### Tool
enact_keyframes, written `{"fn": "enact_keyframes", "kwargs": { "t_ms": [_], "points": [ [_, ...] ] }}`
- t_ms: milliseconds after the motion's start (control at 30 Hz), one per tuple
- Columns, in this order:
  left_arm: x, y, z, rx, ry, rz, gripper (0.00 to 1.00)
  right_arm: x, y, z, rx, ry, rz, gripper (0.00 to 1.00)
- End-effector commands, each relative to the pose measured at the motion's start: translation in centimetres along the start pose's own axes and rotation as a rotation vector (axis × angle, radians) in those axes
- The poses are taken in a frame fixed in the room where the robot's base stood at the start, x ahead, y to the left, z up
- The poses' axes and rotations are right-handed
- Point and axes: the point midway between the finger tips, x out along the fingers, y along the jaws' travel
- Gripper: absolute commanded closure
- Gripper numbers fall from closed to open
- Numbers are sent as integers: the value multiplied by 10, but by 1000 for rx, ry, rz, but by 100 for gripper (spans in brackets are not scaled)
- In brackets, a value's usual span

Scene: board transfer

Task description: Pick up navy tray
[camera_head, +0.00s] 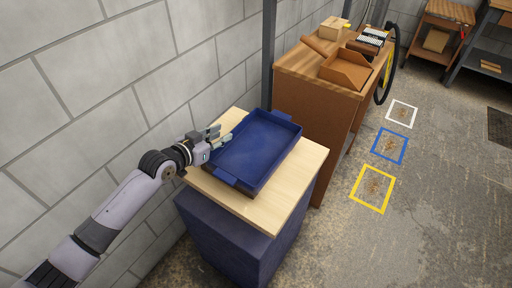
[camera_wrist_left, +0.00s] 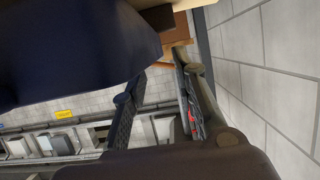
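The navy tray (camera_head: 262,140) lies flat on the light wooden top (camera_head: 298,172) of a dark blue cabinet. It looks empty, with a lip at its near end and another at its far end. My left gripper (camera_head: 217,136) is beside the tray's left wall, close to its rim; I cannot tell whether it touches. In the left wrist view its two fingers (camera_wrist_left: 158,100) are apart with nothing between them. A large dark navy surface (camera_wrist_left: 70,50), apparently the tray, fills the upper left there. My right gripper is not in view.
A block wall (camera_head: 110,90) runs close along the left. A brown workbench (camera_head: 318,100) with an open box (camera_head: 346,72) stands just behind the cabinet.

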Motion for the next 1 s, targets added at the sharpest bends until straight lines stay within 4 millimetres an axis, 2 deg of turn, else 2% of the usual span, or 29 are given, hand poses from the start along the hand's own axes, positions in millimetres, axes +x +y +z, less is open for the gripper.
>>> {"fn": "enact_keyframes", "kwargs": {
  "t_ms": [167,300,600,1000],
  "points": [
    [26,4,-2,-4,0,2,73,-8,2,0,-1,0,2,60],
    [41,4,0,-2,0,1,73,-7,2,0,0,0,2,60],
    [46,4,0,-1,0,1,73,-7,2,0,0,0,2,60],
    [46,4,0,-1,-1,1,99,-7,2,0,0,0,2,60]
  ]
}}
